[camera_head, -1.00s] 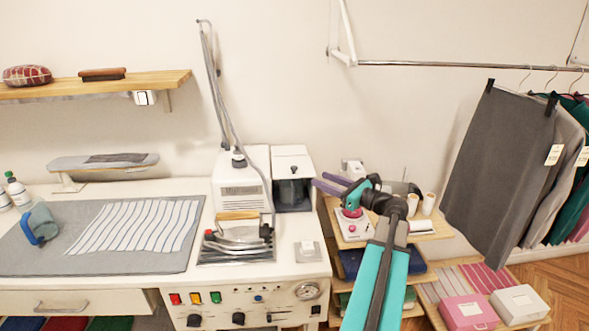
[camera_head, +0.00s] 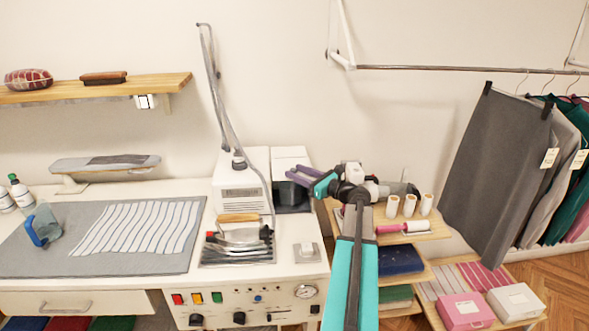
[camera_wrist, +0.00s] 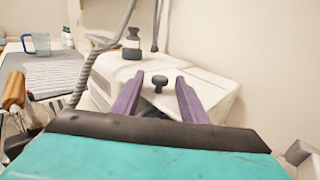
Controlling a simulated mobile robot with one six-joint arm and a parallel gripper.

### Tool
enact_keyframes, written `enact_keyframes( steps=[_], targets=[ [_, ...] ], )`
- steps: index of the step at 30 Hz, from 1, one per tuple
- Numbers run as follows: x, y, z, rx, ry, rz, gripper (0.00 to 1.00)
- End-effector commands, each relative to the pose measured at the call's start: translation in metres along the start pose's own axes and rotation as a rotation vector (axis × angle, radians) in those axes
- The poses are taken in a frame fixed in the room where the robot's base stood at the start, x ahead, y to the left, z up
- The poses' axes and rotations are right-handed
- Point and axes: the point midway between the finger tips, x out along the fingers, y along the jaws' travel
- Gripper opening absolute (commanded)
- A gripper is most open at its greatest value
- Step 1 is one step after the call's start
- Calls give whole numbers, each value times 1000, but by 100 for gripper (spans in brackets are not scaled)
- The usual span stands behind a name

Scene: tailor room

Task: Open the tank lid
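The white water tank (camera_head: 290,153) stands right of the boxy steam unit (camera_head: 241,185) on the worktable. In the head view my gripper (camera_head: 297,173) reaches in from the right, its purple fingers in front of the tank, and the lid knob is hidden. The wrist view shows the white lid (camera_wrist: 213,88) and its dark knob (camera_wrist: 159,82). My gripper (camera_wrist: 159,79) is open there, one purple finger on each side of the knob with gaps between. Contact with the lid cannot be told.
A hose and a cable stand rise behind the steam unit. An iron (camera_head: 240,236) rests on its pad in front. A blue-handled jug (camera_head: 45,226) is on the grey mat at left.

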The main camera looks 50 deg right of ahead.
Motion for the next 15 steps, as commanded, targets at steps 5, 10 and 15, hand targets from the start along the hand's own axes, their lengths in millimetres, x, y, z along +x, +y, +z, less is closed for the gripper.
enact_keyframes(
  steps=[5, 10, 15],
  targets=[
    [17, -1, 1, 0, 0, 1, 40],
    [22, 0, 0, 0, 0, 0, 40],
    [22, 0, 0, 0, 0, -1, 40]
  ],
)
